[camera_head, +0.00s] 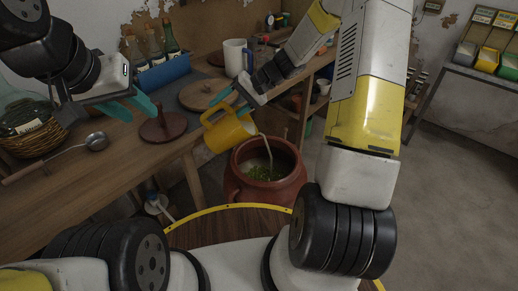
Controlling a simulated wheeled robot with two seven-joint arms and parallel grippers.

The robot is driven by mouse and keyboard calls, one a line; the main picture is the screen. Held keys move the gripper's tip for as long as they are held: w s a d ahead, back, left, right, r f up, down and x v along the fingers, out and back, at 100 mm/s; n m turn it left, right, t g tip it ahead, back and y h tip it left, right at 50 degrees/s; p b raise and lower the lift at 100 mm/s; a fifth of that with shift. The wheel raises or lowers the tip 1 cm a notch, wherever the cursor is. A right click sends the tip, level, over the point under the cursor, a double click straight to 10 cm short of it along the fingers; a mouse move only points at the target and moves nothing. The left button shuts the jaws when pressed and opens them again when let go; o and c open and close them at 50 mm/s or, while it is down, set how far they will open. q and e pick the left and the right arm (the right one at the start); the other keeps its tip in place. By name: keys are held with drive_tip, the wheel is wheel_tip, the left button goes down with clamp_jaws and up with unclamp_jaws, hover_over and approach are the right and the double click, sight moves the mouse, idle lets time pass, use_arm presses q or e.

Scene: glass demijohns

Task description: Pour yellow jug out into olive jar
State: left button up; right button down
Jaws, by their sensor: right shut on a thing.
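The yellow jug (230,133) is held in the air, tilted with its mouth down to the right. A thin pale stream runs from its lip into the olive jar (267,190). The jar is a wide reddish-brown pot with an open mouth, and green olives (264,172) show inside. The jug is above and left of the jar's mouth, apart from the rim. My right gripper (228,104) is shut on the yellow jug near its handle side; the exact contact is partly hidden. My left gripper (133,107) is open and empty above the workbench, its teal fingers apart.
On the wooden workbench (60,205) are a ladle (95,142), a wicker-based demijohn (30,125), a brown lid (163,127), a round wooden board (205,94), a blue bottle crate (165,73) and a white mug (236,57). Open floor lies to the right.

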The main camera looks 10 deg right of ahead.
sight(250, 125)
drive_tip(key=shift+d+y+p, duration=0.2)
drive_tip(key=shift+y+p, duration=0.1)
drive_tip(key=shift+p, duration=0.2)
drive_tip(key=shift+s+d+y, duration=0.1)
drive_tip(key=shift+d+y, duration=0.5)
drive_tip(key=shift+d, duration=0.15)
idle(1.1)
drive_tip(key=shift+s+d+f+t+y, duration=0.1)
drive_tip(key=shift+d+f+t+y, duration=0.2)
drive_tip(key=shift+d+f+y, duration=0.6)
idle(1.1)
drive_tip(key=shift+y, duration=0.8)
drive_tip(key=shift+s+d+f, duration=0.1)
drive_tip(key=shift+d+f, duration=0.5)
drive_tip(key=shift+f, duration=0.3)
drive_tip(key=shift+s+d+f, duration=0.1)
drive_tip(key=shift+d+f, duration=0.5)
drive_tip(key=shift+f, duration=0.25)
drive_tip(key=shift+s+d+f, duration=0.1)
drive_tip(key=shift+d+f, duration=0.5)
drive_tip(key=shift+f, duration=0.3)
drive_tip(key=shift+d+r, duration=0.1)
drive_tip(key=shift+d, duration=0.05)
